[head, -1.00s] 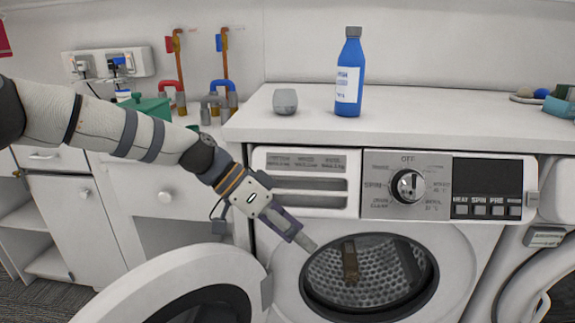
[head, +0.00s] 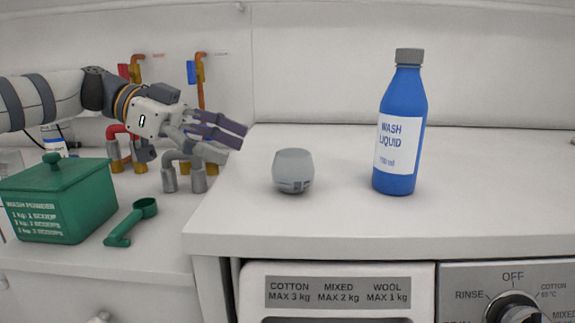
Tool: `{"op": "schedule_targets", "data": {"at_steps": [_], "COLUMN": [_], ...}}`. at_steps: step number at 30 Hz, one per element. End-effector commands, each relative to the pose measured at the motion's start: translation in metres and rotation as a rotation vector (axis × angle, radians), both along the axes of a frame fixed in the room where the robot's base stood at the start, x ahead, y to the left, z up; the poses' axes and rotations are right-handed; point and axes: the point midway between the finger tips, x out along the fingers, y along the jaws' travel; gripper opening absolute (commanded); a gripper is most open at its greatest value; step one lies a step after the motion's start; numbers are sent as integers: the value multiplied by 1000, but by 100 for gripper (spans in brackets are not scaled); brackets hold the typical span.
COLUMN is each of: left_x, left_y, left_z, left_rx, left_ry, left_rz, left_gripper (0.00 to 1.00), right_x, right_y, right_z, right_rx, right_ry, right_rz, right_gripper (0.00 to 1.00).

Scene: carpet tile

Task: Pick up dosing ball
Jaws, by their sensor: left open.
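The dosing ball (head: 293,171) is a small grey rounded cup. It stands on the white top of the washing machine, near the left end, left of a blue wash liquid bottle (head: 401,125). My left gripper (head: 226,132) is open and empty, up and to the left of the ball. Its purple-grey fingers point right towards the ball, with a clear gap between them. My right gripper does not show.
The blue bottle stands upright with a grey cap. A green wash powder box (head: 62,205) and a green scoop (head: 131,222) are on the lower counter at left. Pipes and taps (head: 197,165) stand behind and below my left gripper. The worktop (head: 480,215) in front of the bottle is clear.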

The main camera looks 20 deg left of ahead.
Motion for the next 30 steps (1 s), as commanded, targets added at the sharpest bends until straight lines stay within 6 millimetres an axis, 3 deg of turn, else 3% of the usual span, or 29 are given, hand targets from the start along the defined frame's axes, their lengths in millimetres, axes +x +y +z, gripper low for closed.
{"op": "schedule_targets", "data": {"at_steps": [3, 15, 23, 26, 30], "left_x": [5, 22, 24, 24, 24], "left_y": [-25, -80, -87, -87, -87], "left_z": [-10, -37, -41, -41, -41], "left_rx": [2, 1, 1, 1, 1], "left_ry": [0, -2, -1, -1, -1], "left_rz": [-4, -1, 1, 1, 1], "left_gripper": [76, 76, 76, 58, 26], "right_x": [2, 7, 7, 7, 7], "right_y": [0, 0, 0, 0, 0], "right_z": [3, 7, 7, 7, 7], "right_rx": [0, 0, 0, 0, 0], "right_ry": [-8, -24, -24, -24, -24], "right_rz": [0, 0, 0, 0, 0], "right_gripper": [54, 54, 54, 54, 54]}}
